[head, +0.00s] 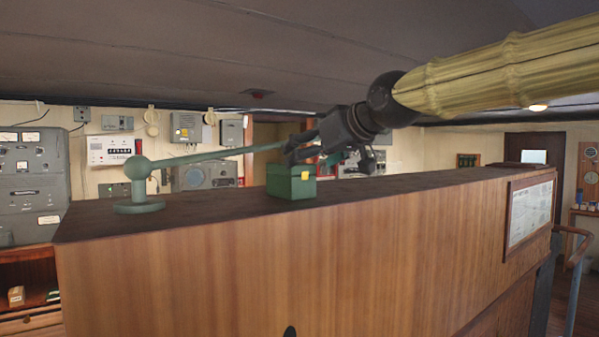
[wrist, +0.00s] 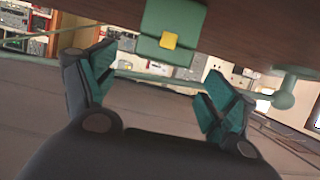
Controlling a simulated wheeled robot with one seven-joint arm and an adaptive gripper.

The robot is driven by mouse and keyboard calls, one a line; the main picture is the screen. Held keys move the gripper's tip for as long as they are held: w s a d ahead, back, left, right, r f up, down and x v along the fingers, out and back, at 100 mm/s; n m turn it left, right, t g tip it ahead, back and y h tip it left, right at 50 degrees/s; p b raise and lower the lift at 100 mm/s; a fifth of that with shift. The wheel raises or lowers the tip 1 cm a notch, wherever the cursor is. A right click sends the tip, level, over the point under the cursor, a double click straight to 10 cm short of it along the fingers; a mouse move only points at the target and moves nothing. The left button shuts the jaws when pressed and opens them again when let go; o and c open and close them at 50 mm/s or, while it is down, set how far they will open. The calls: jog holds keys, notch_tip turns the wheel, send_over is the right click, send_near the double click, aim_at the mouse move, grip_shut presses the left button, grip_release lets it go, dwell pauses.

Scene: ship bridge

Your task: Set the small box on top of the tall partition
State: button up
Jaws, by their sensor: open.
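The small box (head: 291,186) is green with a yellow latch. It sits upright on the dark top of the tall wooden partition (head: 215,260), near its front edge. My gripper (head: 328,156) is open, above and to the right of the box in the head view, and partly overlaps its top edge there. In the wrist view my gripper's spread fingers (wrist: 155,88) have nothing between them. The box (wrist: 168,20) shows beyond them at the top, seen upside down.
A green rail with a ball post (head: 138,180) stands on the partition top, left of the box, and runs back behind it. A framed notice (head: 529,212) hangs on the partition's right part. Grey instrument panels (head: 32,180) line the back wall. The top right of the box is clear.

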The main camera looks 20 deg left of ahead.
jog(key=b+v, duration=0.1)
jog(key=v, duration=0.3)
jog(key=shift+s+d+r, duration=0.15)
jog(key=shift+s+d, duration=0.05)
jog(key=shift+d, duration=0.05)
dwell(1.3)
